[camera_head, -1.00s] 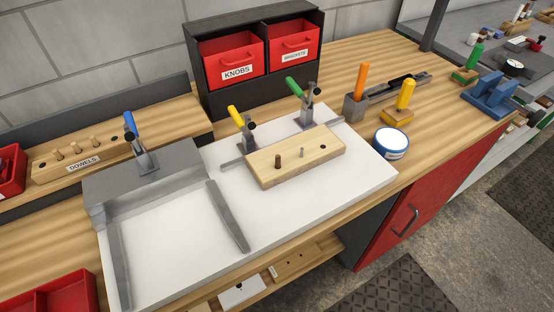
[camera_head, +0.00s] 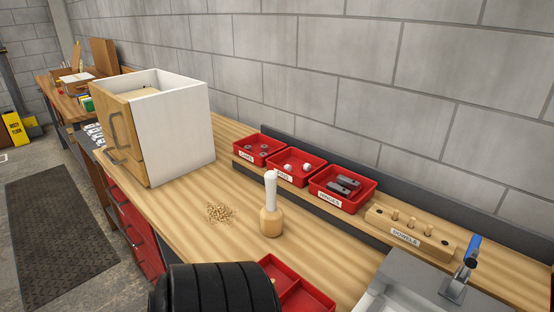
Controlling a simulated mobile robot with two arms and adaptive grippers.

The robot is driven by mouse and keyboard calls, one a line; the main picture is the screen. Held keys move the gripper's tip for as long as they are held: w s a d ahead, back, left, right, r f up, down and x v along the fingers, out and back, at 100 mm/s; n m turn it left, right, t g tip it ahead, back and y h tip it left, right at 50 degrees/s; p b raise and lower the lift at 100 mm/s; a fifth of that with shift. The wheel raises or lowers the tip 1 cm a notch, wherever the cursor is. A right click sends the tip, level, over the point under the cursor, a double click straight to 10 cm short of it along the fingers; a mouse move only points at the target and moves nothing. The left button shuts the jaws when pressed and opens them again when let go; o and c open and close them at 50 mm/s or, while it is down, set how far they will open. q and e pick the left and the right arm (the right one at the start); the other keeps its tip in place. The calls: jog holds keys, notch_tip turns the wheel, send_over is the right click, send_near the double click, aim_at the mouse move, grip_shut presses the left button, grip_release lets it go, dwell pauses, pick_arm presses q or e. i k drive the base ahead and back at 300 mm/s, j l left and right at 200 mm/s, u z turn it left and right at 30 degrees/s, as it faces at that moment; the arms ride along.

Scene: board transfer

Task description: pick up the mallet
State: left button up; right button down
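The mallet (camera_head: 271,208) stands upright on the wooden bench, with its round wooden head down and its white handle pointing up. It is near the middle of the head view, and nothing covers it. Neither of my grippers shows in this view. A black ribbed rounded shape, which looks like part of my own arm, fills the bottom edge just below and left of the mallet.
A pile of wood shavings (camera_head: 219,213) lies left of the mallet. A white-and-wood cabinet box (camera_head: 182,137) stands farther left. Red bins (camera_head: 342,199) and a dowel block (camera_head: 410,232) line the raised shelf behind. A divided red tray (camera_head: 300,296) lies in front.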

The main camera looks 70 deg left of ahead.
aim_at(271, 216)
jog(key=u, duration=2.25)
